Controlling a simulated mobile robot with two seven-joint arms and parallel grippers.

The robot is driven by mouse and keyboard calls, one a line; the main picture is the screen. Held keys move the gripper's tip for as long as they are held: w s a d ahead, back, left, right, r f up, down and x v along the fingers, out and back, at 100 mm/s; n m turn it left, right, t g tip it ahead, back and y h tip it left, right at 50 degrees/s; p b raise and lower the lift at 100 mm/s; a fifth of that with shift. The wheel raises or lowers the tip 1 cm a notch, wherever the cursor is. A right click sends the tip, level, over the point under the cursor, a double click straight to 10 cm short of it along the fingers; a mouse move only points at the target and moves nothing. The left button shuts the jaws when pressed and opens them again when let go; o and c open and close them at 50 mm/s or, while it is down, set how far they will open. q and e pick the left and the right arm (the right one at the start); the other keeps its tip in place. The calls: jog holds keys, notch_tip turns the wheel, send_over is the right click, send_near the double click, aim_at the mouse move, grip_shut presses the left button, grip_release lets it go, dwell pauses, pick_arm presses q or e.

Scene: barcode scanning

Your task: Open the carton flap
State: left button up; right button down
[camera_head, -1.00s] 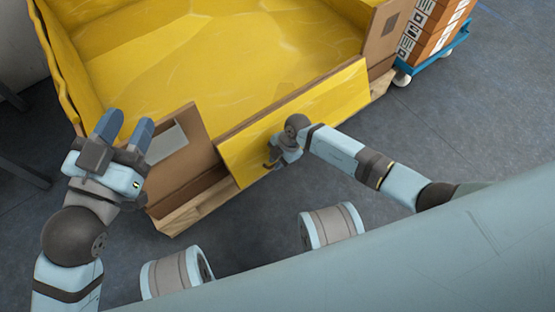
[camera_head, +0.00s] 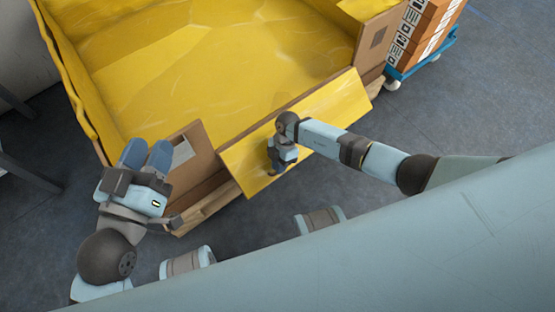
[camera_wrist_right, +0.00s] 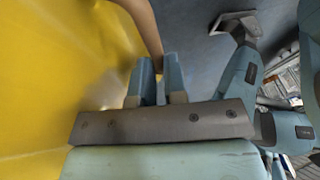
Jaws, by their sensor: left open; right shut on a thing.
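The large carton (camera_head: 205,137) has brown walls and a bright yellow inside. Its front flap (camera_head: 325,115) leans outward, yellow face up, between two standing brown wall parts. My right gripper (camera_head: 278,165) is at the flap's outer edge, partly hidden by its own wrist. In the right wrist view, its fingers (camera_wrist_right: 160,85) are shut on the brown flap edge (camera_wrist_right: 143,25), with the yellow face to the left. My left gripper (camera_head: 146,156) is open and empty in the head view, close to the carton's front left corner and left of the flap; I cannot tell if it touches.
A wooden pallet (camera_head: 205,208) lies under the carton's front. A blue cart (camera_head: 425,62) with orange-brown boxes (camera_head: 425,30) stands at the upper right. Grey floor (camera_head: 470,110) is clear to the right of the carton.

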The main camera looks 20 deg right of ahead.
pick_arm(q)
jog(key=shift+t, duration=0.9)
jog(key=shift+s+a+r+p, duration=0.1)
jog(key=shift+r+p, duration=0.45)
jog(key=shift+r, duration=0.6)
jog(key=shift+s+a+r+p, duration=0.1)
jog(key=shift+r+p, duration=0.4)
jog(key=shift+r, duration=0.6)
pick_arm(e)
jog(key=shift+s+d+r+m+g+h, duration=0.1)
jog(key=shift+r+m+g+h, duration=0.05)
jog(key=shift+r+g, duration=0.4)
jog(key=shift+s+d+r+m+g+h, duration=0.15)
jog(key=shift+r+g, duration=0.2)
jog(key=shift+r, duration=0.4)
jog(key=c, duration=1.2)
grip_release()
jog(key=shift+o, duration=0.2)
jog(key=shift+a, duration=0.1)
jog(key=shift+w+r, duration=0.2)
jog(key=shift+r, duration=0.05)
pick_arm(q)
notch_tip(320, 180, down, 6)
jog(key=a+g+y+p, duration=0.2)
jog(key=p, duration=0.2)
jog(key=shift+a+r+n+g, duration=0.15)
jog(key=shift+r+n+g, duration=0.05)
jog(key=shift+n+g, duration=0.1)
pick_arm(e)
jog(key=v, duration=1.3)
